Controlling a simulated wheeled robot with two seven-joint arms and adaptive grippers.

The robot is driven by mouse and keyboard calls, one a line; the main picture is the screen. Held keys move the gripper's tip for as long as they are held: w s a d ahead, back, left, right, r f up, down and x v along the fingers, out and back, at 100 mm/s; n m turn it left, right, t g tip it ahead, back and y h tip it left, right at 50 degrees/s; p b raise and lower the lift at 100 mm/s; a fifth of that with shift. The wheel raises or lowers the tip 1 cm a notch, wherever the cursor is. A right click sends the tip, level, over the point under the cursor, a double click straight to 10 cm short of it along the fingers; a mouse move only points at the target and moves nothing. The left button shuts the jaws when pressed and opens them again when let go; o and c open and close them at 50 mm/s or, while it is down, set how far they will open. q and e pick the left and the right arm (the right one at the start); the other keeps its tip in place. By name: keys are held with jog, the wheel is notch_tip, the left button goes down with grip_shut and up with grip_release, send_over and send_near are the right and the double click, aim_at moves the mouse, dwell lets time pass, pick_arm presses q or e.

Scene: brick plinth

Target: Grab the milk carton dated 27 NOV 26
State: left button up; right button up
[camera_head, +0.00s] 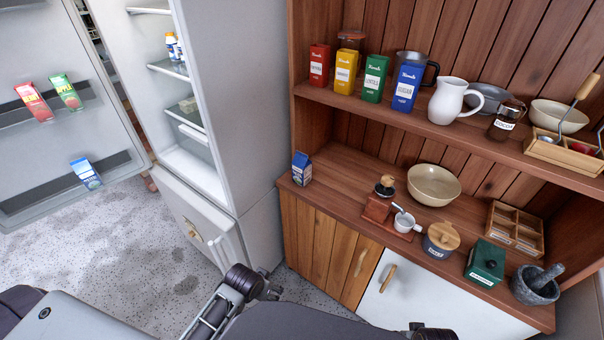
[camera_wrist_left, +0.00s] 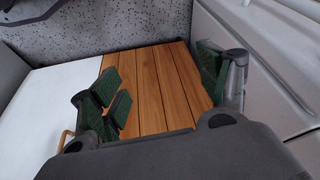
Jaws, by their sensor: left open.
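One blue-and-white carton (camera_head: 301,168) stands upright at the left end of the wooden counter. Another blue-and-white carton (camera_head: 86,173) leans in the lower shelf of the open fridge door. Both look like milk cartons, but any date on them is too small to read. My left gripper (camera_head: 262,283) is low in front of the cabinet, below the counter carton and apart from it. In the left wrist view its fingers (camera_wrist_left: 163,90) are spread wide, with nothing between them and the wooden cabinet door behind.
The wooden counter (camera_head: 345,180) also carries a bowl (camera_head: 434,185), a coffee grinder (camera_head: 380,205), a cup (camera_head: 404,222) and a mortar (camera_head: 535,285). The shelf above holds coloured boxes and a white jug (camera_head: 454,101). The open fridge door (camera_head: 60,60) holds two juice cartons. Speckled floor is clear.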

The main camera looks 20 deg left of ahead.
pick_arm(q)
jog(key=w+a+r+m+t+h+b, duration=0.1)
jog(key=w+r+t, duration=0.5)
jog(key=w+r, duration=0.6)
jog(key=w+a+r+m+t+h+b, duration=0.1)
jog(key=w+r+t+h, duration=0.4)
jog(key=w+r, duration=0.6)
notch_tip(320, 180, up, 2)
jog(key=shift+w+a+r+t+h, duration=0.25)
jog(key=shift+w+a+t+h, duration=0.15)
jog(key=shift+a+t, duration=0.45)
pick_arm(e)
jog(key=s+d+f, duration=0.1)
jog(key=s+f, duration=0.2)
jog(key=f, duration=0.6)
jog(key=s+d+f, duration=0.1)
jog(key=s+f, duration=0.3)
jog(key=f, duration=0.6)
jog(key=s+d+f, duration=0.1)
jog(key=s+f, duration=0.2)
jog(key=f, duration=0.6)
jog(key=shift+s+f, duration=0.15)
jog(key=shift+f, duration=0.25)
pick_arm(q)
jog(key=shift+w, duration=0.1)
